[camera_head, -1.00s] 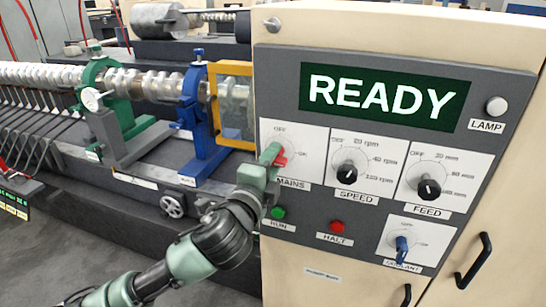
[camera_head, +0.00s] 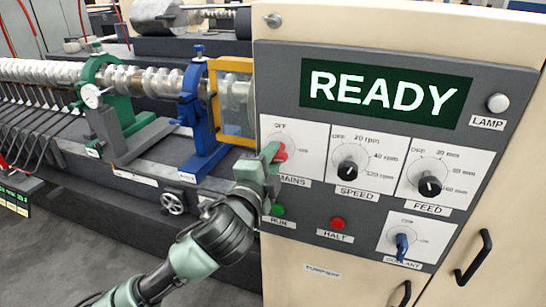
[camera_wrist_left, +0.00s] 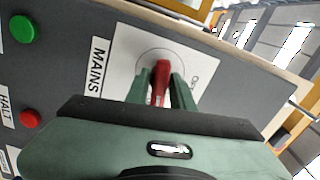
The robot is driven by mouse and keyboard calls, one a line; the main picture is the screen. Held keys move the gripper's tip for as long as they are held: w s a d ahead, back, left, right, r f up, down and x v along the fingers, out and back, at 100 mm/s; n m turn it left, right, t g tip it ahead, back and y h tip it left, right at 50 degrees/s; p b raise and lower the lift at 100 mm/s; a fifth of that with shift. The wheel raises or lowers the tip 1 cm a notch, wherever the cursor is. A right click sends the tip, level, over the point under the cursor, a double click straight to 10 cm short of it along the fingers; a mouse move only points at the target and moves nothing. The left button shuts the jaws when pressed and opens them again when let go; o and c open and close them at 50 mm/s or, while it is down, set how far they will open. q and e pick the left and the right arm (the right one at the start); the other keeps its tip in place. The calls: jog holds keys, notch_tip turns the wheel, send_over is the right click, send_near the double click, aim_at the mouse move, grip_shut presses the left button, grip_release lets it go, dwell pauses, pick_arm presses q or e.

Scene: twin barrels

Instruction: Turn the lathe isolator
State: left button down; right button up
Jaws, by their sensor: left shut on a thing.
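The lathe isolator is the red handle (camera_head: 281,153) on the white MAINS plate (camera_head: 308,140), at the left of the control panel. In the left wrist view the red handle (camera_wrist_left: 161,80) stands between the two green fingers of my left gripper (camera_wrist_left: 160,88). The left gripper (camera_head: 274,156) is shut on the handle in the head view, and its fingers hide part of it. The display (camera_head: 384,95) reads READY. My right gripper is in neither view.
SPEED knob (camera_head: 348,168), FEED knob (camera_head: 429,186) and blue COOLANT knob (camera_head: 402,246) sit right of the isolator. The green RUN button (camera_head: 278,210) is just below my gripper, and the red HALT button (camera_head: 338,223) is lower right. The lathe's yellow-framed guard (camera_head: 234,104) stands close at left.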

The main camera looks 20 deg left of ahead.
pick_arm(q)
jog(key=n, duration=0.3)
jog(key=shift+f+n, duration=0.1)
jog(key=shift+n, duration=0.3)
jog(key=n, duration=0.3)
jog(key=shift+n+p, duration=0.3)
jog(key=shift+p, duration=0.05)
jog(key=n+p, duration=0.1)
jog(key=n, duration=0.3)
jog(key=shift+n+p, duration=0.75)
jog(key=shift+n, duration=1.45)
jog(key=c, duration=1.4)
grip_release()
jog(key=shift+s, duration=0.1)
